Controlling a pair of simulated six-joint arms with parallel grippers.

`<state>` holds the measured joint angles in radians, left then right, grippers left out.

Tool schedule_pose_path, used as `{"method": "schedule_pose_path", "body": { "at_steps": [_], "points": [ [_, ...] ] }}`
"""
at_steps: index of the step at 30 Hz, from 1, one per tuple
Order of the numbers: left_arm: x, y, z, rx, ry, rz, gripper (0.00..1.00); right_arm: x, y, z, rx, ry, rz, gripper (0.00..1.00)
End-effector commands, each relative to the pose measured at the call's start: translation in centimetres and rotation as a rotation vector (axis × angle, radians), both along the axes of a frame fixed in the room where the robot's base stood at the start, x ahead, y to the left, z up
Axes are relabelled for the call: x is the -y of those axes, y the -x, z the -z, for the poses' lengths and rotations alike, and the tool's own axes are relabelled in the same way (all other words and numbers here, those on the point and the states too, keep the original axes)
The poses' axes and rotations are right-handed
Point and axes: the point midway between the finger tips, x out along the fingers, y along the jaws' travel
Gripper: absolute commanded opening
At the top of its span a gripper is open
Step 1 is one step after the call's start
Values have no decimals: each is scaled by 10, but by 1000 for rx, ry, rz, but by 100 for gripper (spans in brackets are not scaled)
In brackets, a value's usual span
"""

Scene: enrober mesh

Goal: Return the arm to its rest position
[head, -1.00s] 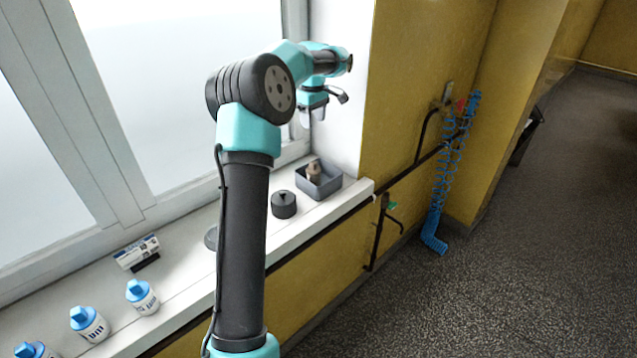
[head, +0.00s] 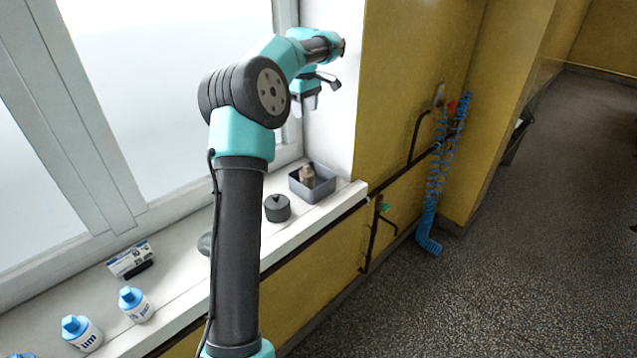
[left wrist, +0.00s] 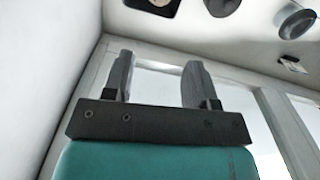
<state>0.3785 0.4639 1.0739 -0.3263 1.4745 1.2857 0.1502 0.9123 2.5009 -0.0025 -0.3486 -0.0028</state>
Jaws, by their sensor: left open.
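My left arm is teal and black and rises from the bottom of the head view, in front of the window sill (head: 185,278). Its forearm bends over to the right near the white wall by the window. My left gripper (head: 305,103) hangs from it, above the sill's far end. In the left wrist view the two fingers of the gripper (left wrist: 157,82) stand apart with nothing between them. My right gripper is not in view.
On the sill stand a grey bin (head: 325,186) holding a brown piece (head: 306,175), a dark round knob-topped piece (head: 277,208), a small labelled box (head: 130,259) and blue-capped bottles (head: 137,306). A blue coiled hose (head: 436,190) hangs by the yellow wall. The floor at right is clear.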

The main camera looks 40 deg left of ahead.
Motion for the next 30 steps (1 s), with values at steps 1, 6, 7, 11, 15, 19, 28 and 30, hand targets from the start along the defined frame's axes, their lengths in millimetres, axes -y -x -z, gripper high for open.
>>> {"method": "schedule_pose_path", "body": {
  "at_steps": [1, 6, 7, 11, 15, 19, 28, 30],
  "points": [
    [0, 0, 0, 0, 0, 0, 52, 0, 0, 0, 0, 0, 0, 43],
    [1, -1, 2, 0, 1, 5, 52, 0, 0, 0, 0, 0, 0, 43],
    [2, -2, 5, -1, 3, 11, 52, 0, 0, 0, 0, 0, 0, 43],
    [14, -14, 29, 3, 14, 71, 52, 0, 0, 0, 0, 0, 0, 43],
    [41, -34, 82, 20, 41, 203, 52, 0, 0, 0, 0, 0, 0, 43],
    [80, -51, 146, 47, 75, 362, 52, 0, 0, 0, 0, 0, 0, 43],
    [187, -49, 289, 126, 159, 707, 52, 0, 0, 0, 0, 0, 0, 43],
    [214, -40, 319, 146, 176, 784, 52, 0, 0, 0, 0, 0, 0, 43]
  ]
}}
